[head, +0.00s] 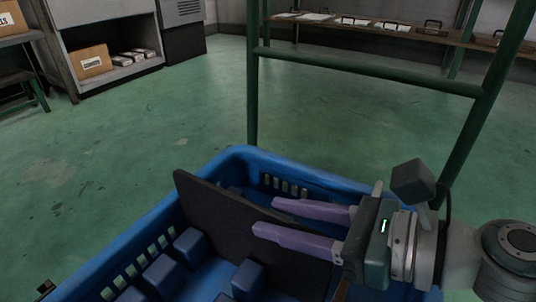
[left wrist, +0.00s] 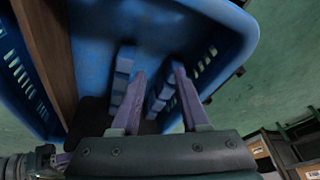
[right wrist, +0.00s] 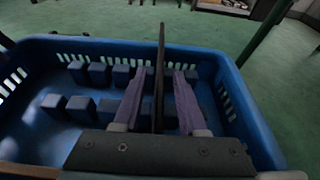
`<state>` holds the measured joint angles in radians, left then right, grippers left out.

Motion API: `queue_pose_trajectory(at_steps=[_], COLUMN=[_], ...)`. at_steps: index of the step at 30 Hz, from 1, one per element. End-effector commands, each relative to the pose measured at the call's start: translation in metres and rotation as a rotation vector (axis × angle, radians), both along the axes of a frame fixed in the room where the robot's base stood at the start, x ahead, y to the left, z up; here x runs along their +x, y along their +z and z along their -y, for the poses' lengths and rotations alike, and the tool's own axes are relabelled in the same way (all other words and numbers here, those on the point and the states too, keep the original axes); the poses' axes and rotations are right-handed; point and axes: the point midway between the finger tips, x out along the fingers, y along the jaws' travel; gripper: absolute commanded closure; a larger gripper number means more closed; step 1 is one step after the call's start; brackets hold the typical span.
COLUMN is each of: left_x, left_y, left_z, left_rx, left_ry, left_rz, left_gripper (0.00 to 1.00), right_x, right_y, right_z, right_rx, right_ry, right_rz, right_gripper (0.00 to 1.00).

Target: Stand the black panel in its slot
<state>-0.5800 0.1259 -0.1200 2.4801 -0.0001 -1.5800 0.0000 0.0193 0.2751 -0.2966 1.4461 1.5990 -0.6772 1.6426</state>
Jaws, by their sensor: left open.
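The black panel (head: 225,215) stands on edge inside the blue crate (head: 300,172), between rows of blue blocks (head: 190,245). My right gripper (head: 264,216) is open, with one purple finger on each side of the panel. In the right wrist view the panel (right wrist: 160,75) shows edge-on between the fingers (right wrist: 159,72), with a gap on both sides. Whether its lower edge is in a slot is hidden. My left gripper (left wrist: 158,70) is open over the crate near blue blocks (left wrist: 125,75), with nothing between its fingers. A dark surface beside it may be the panel.
A brown board (left wrist: 45,60) lies along the left in the left wrist view. A green metal frame (head: 370,70) stands behind the crate. Shelves with boxes (head: 92,60) are at the back left. The green floor around the crate is clear.

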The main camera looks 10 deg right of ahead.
Motion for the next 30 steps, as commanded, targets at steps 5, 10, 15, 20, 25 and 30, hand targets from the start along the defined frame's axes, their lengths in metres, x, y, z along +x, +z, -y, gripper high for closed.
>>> queue_pose_trajectory(at_steps=[5,10,15,20,25,30], left_x=[0.0,0.0,0.0,0.0,0.0,0.0], left_y=[0.0,0.005,0.023,0.039,0.048,0.049], left_z=[0.0,0.001,0.002,0.003,0.003,0.002], left_rx=[-0.001,-0.004,-0.009,-0.009,-0.009,-0.009], left_ry=[0.001,0.003,0.005,0.006,0.006,0.006], left_rz=[0.0,0.0,0.0,0.0,0.0,0.0], left_gripper=[0.55,0.55,0.55,0.55,0.55,0.55], right_x=[0.0,-0.003,-0.02,-0.038,-0.052,-0.057], right_y=[0.0,0.002,0.014,0.023,0.029,0.029], right_z=[0.0,0.005,0.026,0.052,0.071,0.077], right_rx=[-0.001,-0.002,-0.003,-0.001,0.0,0.0], right_ry=[0.0,-0.001,-0.001,-0.002,-0.001,0.001], right_rz=[-0.001,-0.002,-0.004,-0.005,-0.003,0.0], right_gripper=[0.55,0.55,0.55,0.55,0.55,0.55])
